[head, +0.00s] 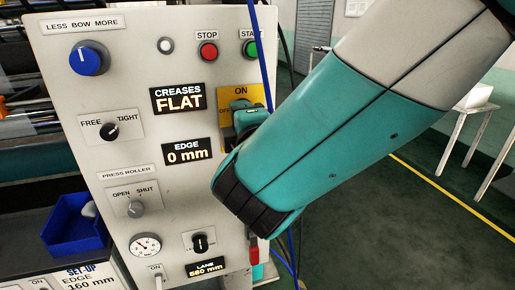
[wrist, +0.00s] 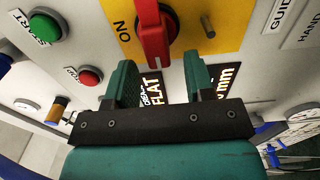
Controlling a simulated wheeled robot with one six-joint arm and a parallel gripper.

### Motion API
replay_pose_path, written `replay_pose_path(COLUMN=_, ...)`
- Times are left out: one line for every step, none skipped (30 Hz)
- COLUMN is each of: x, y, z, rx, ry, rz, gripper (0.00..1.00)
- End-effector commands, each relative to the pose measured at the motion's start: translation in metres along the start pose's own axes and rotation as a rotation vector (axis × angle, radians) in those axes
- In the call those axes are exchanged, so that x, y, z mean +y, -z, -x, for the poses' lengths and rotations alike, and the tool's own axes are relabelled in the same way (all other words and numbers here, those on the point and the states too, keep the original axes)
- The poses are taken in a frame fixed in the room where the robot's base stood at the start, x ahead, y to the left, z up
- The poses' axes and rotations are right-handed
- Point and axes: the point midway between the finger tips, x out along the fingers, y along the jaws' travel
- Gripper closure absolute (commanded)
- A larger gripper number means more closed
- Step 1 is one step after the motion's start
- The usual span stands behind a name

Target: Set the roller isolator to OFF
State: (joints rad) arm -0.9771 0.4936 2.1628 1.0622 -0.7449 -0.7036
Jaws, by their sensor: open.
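The roller isolator is a yellow plate (head: 225,93) on the grey panel, marked ON at the top and OFF at the left, partly hidden by my gripper in the head view. Its red handle (wrist: 154,30) shows in the wrist view, running up and down the picture, with the ON mark to its left. My gripper (wrist: 160,72) is open, its two teal fingers at either side of the handle's near end. I cannot tell whether they touch it. In the head view my gripper (head: 243,108) is in front of the plate and hides the handle.
A red STOP button (head: 208,51) and a green START button (head: 249,48) sit above the plate. Display windows (head: 177,97) are to its left. A blue cable (head: 264,60) hangs past the panel's right edge. A blue bin (head: 75,225) stands at lower left.

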Motion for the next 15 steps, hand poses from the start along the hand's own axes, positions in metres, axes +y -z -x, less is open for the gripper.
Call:
replay_pose_path(x=-0.006, y=0.002, z=0.013, rx=0.006, ry=0.0, rz=0.0, gripper=0.51)
replay_pose_path(x=-0.006, y=0.002, z=0.021, rx=0.007, ry=-0.001, rz=0.0, gripper=0.51)
replay_pose_path(x=-0.007, y=0.002, z=0.031, rx=0.006, ry=-0.001, rz=0.0, gripper=0.51)
replay_pose_path(x=-0.006, y=0.002, z=0.04, rx=0.008, ry=-0.001, rz=0.0, gripper=0.51)
replay_pose_path(x=-0.006, y=0.002, z=0.047, rx=0.007, ry=0.0, rz=0.0, gripper=0.51)
replay_pose_path(x=-0.007, y=0.002, z=0.058, rx=0.007, ry=-0.001, rz=0.001, gripper=0.51)
replay_pose_path(x=-0.006, y=0.002, z=0.066, rx=0.008, ry=-0.001, rz=-0.001, gripper=0.51)
replay_pose_path(x=-0.006, y=0.002, z=0.074, rx=0.008, ry=-0.001, rz=0.0, gripper=0.51)
replay_pose_path(x=-0.006, y=0.002, z=0.084, rx=0.008, ry=0.0, rz=0.0, gripper=0.51)
replay_pose_path(x=-0.006, y=0.001, z=0.091, rx=0.007, ry=-0.001, rz=-0.001, gripper=0.51)
replay_pose_path(x=-0.005, y=0.002, z=0.098, rx=0.009, ry=0.0, rz=0.0, gripper=0.51)
replay_pose_path(x=-0.005, y=0.002, z=0.107, rx=0.008, ry=0.0, rz=0.0, gripper=0.51)
replay_pose_path(x=-0.005, y=0.002, z=0.113, rx=0.008, ry=0.0, rz=0.0, gripper=0.51)
replay_pose_path(x=-0.004, y=0.001, z=0.118, rx=0.007, ry=-0.001, rz=-0.001, gripper=0.51)
replay_pose_path(x=-0.004, y=0.001, z=0.125, rx=0.007, ry=0.0, rz=0.0, gripper=0.51)
